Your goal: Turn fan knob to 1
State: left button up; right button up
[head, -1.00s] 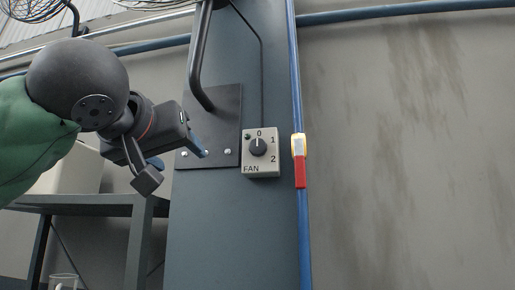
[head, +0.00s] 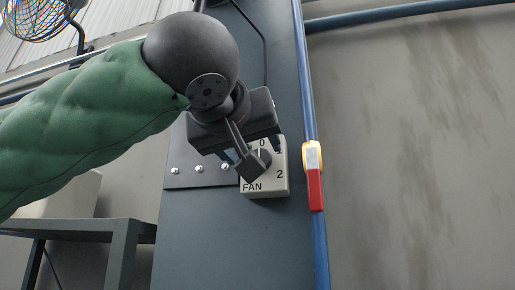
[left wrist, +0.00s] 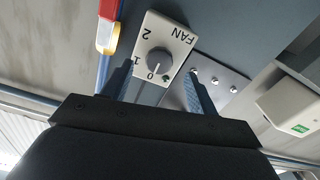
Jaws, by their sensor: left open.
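The fan switch box (head: 282,184) is a pale plate marked FAN, 0, 1 and 2, fixed to a dark blue-grey column. Its round dark knob (left wrist: 158,61) shows whole in the left wrist view, with its white pointer line toward 0. In the head view the knob (head: 263,158) is partly covered by my left gripper (head: 262,158). My left gripper is open, its fingers on either side of the knob in the left wrist view (left wrist: 157,90), and apart from it there. My right gripper is not in view.
A blue pipe with a yellow and red valve handle (head: 314,180) runs down the column just right of the box. A bolted dark plate (head: 190,160) lies left of the box. A grey shelf (head: 100,228) stands at lower left, and a caged fan (head: 38,15) hangs at upper left.

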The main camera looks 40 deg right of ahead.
aim_at(263, 153)
pick_arm(q)
jog(key=shift+p+x, duration=1.05)
jog(key=shift+x, duration=1.35)
jog(key=shift+s+a, duration=0.15)
jog(key=shift+a, duration=0.05)
jog(key=c, duration=0.7)
jog(key=shift+c, duration=1.4)
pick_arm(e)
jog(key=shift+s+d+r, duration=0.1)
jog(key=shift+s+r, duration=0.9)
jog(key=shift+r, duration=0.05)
